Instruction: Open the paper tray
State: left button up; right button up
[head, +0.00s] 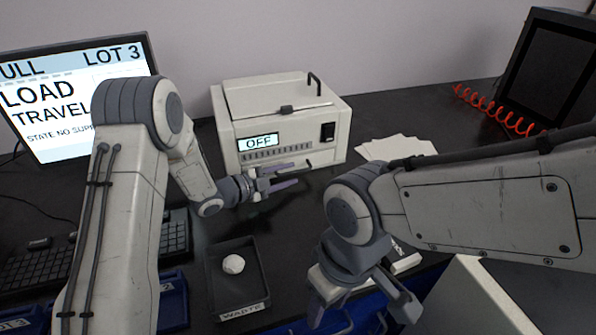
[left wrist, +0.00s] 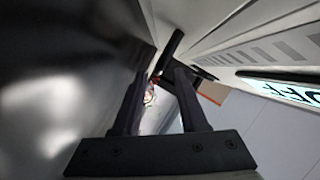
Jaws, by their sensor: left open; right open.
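The white printer-like machine (head: 285,120) stands at the back middle, with an "OFF" display (head: 258,141) and a row of slots low on its front. My left gripper (head: 290,176) is open and empty just in front of the lower front. In the left wrist view its fingers (left wrist: 158,88) point along the machine's face, with a black bar (left wrist: 171,50) close by their tips. I cannot tell whether they touch it. My right gripper (head: 362,305) is open, low at the front.
White sheets (head: 396,148) lie right of the machine. A black waste tray (head: 239,305) holding a white lump (head: 233,264) is in front. A monitor (head: 45,105) and keyboard (head: 40,262) are left; a dark screen (head: 548,70) and red coiled cable (head: 498,112) are right.

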aim_at(295, 172)
pick_arm(q)
jog(key=shift+x, duration=2.05)
grip_shut()
